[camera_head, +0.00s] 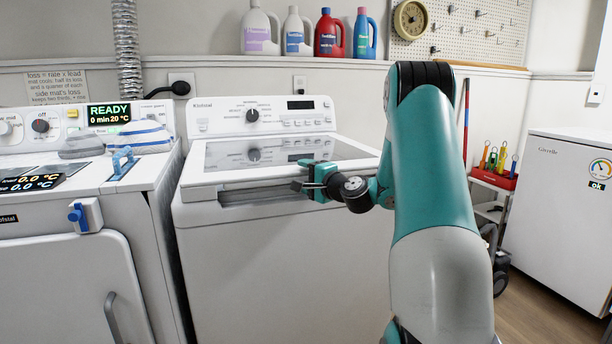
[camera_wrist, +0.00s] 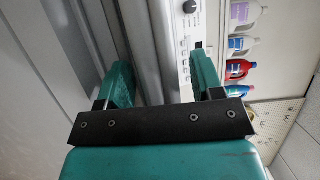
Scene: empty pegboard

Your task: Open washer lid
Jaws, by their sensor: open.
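The washer (camera_head: 275,265) is a white top-loader in the middle of the head view, with a knob and dark display on its rear panel. Its lid (camera_head: 230,155) has a dark glossy top and looks down, or nearly so. A dark gap shows below the lid's front edge. My gripper (camera_head: 304,180) is at the right part of that front edge. In the wrist view its two teal fingers (camera_wrist: 160,85) stand apart, with the pale lid edge (camera_wrist: 150,50) running between them. Whether the fingers touch the lid I cannot tell.
Another white machine (camera_head: 60,240) stands close on the left, with folded cloths (camera_head: 140,135) on top. Detergent bottles (camera_head: 305,35) stand on the ledge behind. A red caddy of tools (camera_head: 493,175) and a white cabinet (camera_head: 560,220) are at right, with floor between.

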